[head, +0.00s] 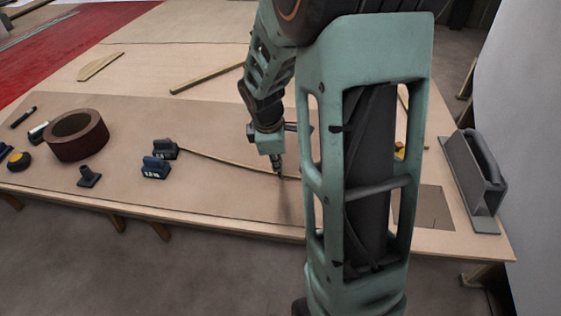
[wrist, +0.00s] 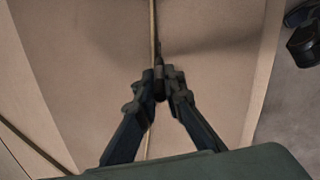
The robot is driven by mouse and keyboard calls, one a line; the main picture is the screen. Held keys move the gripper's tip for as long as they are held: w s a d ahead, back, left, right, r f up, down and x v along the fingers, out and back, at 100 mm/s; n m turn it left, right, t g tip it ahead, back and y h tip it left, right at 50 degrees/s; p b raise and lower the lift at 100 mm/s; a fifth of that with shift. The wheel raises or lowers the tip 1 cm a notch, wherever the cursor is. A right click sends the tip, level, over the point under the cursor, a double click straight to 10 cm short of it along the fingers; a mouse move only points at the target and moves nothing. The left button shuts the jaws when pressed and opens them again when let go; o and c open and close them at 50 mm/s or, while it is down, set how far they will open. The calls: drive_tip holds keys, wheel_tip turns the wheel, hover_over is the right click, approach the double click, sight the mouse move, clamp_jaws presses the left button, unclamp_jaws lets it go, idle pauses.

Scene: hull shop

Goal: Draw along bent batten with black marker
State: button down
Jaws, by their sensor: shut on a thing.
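The thin pale batten (head: 225,161) runs in a gentle bend across the brown sheet, from two dark blue weights, one (head: 165,150) at its left end and one (head: 155,168) just in front, to behind my arm. My gripper (head: 277,164) points down over the batten. In the wrist view my gripper (wrist: 160,85) is shut on a slim dark upright thing, which looks like the black marker (wrist: 159,70). It stands right beside the batten (wrist: 153,28); I cannot tell whether its tip touches the sheet. My arm hides the batten's right part in the head view.
A grey handled tool (head: 470,180) stands at the right edge. A loose wood strip (head: 205,78) lies behind.

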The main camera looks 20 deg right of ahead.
drive_tip(key=shift+w+a, duration=0.15)
drive_tip(key=shift+a, duration=0.05)
drive_tip(key=shift+w+a, duration=0.35)
drive_tip(key=shift+a, duration=0.1)
drive_tip(key=shift+w+a, duration=0.4)
drive_tip(key=shift+a, duration=0.05)
drive_tip(key=shift+w+a, duration=0.1)
drive_tip(key=shift+w+a, duration=0.35)
drive_tip(key=shift+a, duration=0.05)
drive_tip(key=shift+a, duration=0.1)
drive_tip(key=shift+w+a, duration=0.4)
